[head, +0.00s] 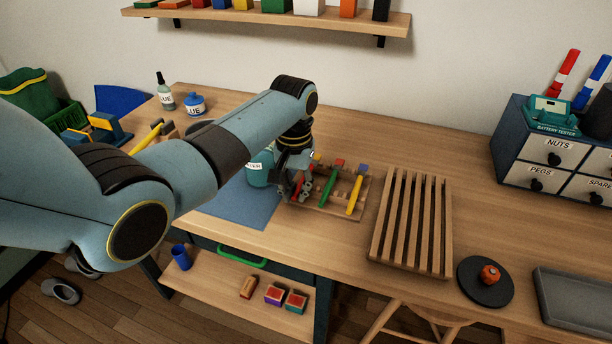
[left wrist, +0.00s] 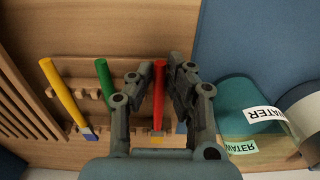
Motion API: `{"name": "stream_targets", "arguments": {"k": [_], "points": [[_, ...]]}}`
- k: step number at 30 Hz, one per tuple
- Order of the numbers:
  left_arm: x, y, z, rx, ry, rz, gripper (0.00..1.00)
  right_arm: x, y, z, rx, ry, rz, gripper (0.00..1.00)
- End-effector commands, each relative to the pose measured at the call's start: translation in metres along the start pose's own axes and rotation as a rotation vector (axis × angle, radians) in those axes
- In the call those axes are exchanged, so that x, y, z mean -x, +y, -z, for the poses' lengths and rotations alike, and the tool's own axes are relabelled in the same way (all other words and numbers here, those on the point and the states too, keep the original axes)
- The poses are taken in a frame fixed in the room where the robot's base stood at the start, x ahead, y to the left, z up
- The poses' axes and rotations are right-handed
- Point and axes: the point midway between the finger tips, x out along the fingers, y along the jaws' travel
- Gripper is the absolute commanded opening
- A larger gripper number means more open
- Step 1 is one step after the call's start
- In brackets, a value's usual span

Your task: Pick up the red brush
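The red brush (left wrist: 159,88) stands in a wooden rack (left wrist: 75,68), its handle between the two fingers of my left gripper (left wrist: 157,72) in the left wrist view. The fingers are close on both sides of the handle; I cannot tell whether both touch it. In the head view my left gripper (head: 300,172) is over the left end of the rack and hides part of the red brush (head: 297,186). A green brush (head: 328,188) and a yellow-handled brush (head: 355,194) stand to the right in the same rack. My right gripper is not in view.
A teal container labelled WATER (head: 259,172) stands close left of the rack, by a blue mat (head: 240,206). A slatted wooden rack (head: 412,222) lies to the right. A dark round plate (head: 485,282) and a grey tray (head: 575,300) are farther right. The table behind the racks is clear.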

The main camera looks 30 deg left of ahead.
Motion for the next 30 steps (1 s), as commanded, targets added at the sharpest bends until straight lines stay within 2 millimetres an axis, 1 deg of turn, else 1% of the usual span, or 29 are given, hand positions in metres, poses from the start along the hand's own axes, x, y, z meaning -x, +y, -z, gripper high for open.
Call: {"name": "stream_targets", "arguments": {"k": [10,13,17,21,23,30], "points": [[0.001,0.000,0.000,0.000,0.001,0.000,0.00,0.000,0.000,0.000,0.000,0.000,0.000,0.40],[0.005,0.000,0.001,0.000,0.003,0.000,0.00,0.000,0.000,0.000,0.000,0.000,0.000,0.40],[0.019,0.000,0.001,0.000,0.004,0.000,0.00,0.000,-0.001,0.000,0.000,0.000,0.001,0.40],[0.044,0.002,0.001,0.000,0.005,-0.001,0.00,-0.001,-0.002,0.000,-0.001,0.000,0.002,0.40],[0.050,0.019,-0.003,-0.003,0.002,-0.006,0.00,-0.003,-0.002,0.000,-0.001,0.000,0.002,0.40],[0.083,0.073,-0.013,-0.002,0.002,-0.006,0.00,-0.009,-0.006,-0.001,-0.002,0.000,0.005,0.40]]}}
